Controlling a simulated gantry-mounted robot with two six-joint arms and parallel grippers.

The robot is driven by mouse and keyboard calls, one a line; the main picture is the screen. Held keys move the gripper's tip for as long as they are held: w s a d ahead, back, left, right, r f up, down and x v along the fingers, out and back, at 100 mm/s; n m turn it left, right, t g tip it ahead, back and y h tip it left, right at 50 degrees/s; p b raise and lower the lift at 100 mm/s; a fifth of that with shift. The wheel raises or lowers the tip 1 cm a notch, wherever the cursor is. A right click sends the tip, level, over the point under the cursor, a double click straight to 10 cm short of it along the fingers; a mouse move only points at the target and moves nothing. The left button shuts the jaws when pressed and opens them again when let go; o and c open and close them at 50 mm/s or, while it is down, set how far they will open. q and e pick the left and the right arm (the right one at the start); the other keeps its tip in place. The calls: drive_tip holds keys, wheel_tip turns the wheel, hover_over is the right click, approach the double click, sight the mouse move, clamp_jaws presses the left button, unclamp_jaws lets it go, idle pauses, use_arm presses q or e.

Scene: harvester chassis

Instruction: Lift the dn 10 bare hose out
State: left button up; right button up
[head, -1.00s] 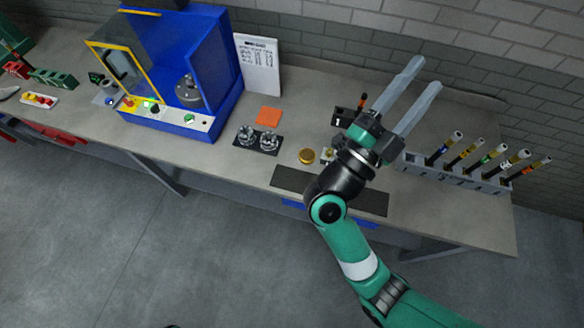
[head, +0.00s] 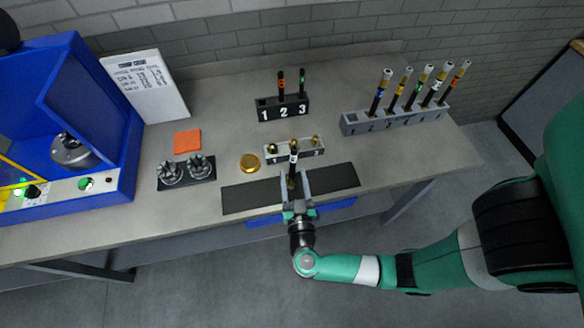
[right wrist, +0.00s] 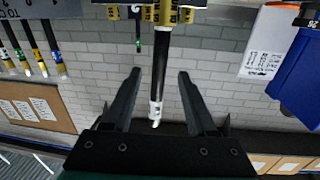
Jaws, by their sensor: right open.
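A black hose with a white end (head: 294,159) stands upright at the grey block with brass fittings (head: 310,154); I cannot read its size. My right gripper (head: 297,180) is low at the front of that block, its fingers open. In the right wrist view the hose (right wrist: 160,75) shows between the two spread fingers (right wrist: 158,82), with a gap on each side. Its far end meets yellow fittings (right wrist: 170,15). Whether it is seated in the block is hidden. My left gripper is not in view.
A black holder marked 1 2 3 (head: 283,109) behind holds two hoses. A grey rack (head: 400,118) at the right holds several more. A brass disc (head: 250,163), an orange square (head: 187,141) and a blue machine (head: 90,110) are to the left.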

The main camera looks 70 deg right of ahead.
drive_tip(key=shift+w+d, duration=0.35)
drive_tip(key=shift+d, duration=0.25)
drive_tip(key=b+x, duration=0.1)
drive_tip(key=x, duration=0.4)
drive_tip(key=shift+d, duration=0.15)
drive_tip(key=shift+s, duration=0.1)
clamp_jaws()
